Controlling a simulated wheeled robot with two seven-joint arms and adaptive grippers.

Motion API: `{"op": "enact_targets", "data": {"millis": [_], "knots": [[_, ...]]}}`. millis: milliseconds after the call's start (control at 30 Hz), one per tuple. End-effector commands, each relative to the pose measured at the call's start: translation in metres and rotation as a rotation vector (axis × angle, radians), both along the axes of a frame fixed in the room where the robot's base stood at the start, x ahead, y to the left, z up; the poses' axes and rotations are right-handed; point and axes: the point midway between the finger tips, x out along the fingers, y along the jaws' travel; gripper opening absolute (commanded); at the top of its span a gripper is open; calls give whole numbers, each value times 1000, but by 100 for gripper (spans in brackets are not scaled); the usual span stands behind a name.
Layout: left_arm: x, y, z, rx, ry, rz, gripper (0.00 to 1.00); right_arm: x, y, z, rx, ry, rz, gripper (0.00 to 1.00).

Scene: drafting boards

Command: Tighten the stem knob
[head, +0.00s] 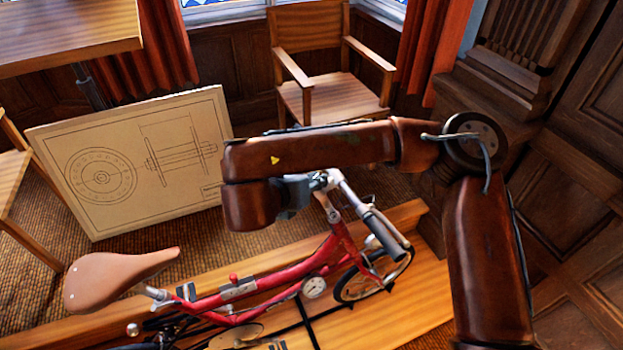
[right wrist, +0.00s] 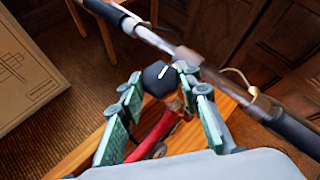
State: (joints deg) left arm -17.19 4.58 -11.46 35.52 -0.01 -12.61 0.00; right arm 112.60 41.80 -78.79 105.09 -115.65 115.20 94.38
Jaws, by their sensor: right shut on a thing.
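A red folding bicycle (head: 290,272) stands on a wooden platform. Its stem knob (right wrist: 158,78) is dark and faceted with a white line on top, and sits at the middle of the handlebar (right wrist: 180,55). In the right wrist view my right gripper (right wrist: 166,88) has its green-padded fingers on either side of the knob and is shut on it. In the head view my right gripper (head: 292,194) is at the handlebar stem, and my arm hides the knob there. My left gripper is not in view.
A drawing board (head: 120,210) with a technical drawing leans behind the bicycle. A wooden chair (head: 330,85) stands at the back. The brown saddle (head: 105,282) is at lower left. The handlebar grips (head: 383,235) reach out beside my gripper. Panelled wall (head: 575,160) bounds the right.

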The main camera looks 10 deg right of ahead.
Motion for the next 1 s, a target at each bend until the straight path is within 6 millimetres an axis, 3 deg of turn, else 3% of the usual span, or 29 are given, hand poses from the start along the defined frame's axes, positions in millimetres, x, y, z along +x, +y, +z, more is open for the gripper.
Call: {"op": "enact_targets", "data": {"millis": [733, 767, 1000], "knots": [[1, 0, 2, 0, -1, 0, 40, 1, 2, 0, 9, -33, -88, 7], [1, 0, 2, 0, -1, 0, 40, 1, 2, 0, 9, -33, -88, 32], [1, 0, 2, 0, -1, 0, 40, 1, 1, 0, 9, -32, -88, 48]]}}
